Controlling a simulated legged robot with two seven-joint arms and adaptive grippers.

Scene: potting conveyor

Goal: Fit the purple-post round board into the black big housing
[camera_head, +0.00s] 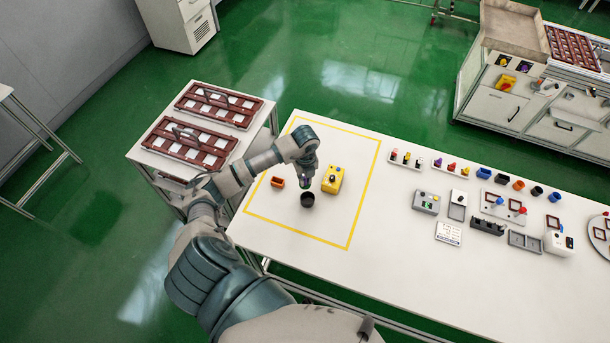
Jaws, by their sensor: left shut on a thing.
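The black big housing (307,200) is a short round cup standing on the white table inside the yellow-taped area. My left gripper (305,179) points down just above and behind it in the picture. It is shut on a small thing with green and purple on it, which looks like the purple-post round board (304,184). The fingers hide most of the board, and I cannot tell its tilt. The board appears above the housing, not in it. My right gripper is not in view.
An orange housing (278,182) lies left of the black housing, and a yellow box with a black top part (333,179) stands to the right. Several parts and devices fill the table's right side. A side table with brown trays (190,145) is at left. The taped area's front is clear.

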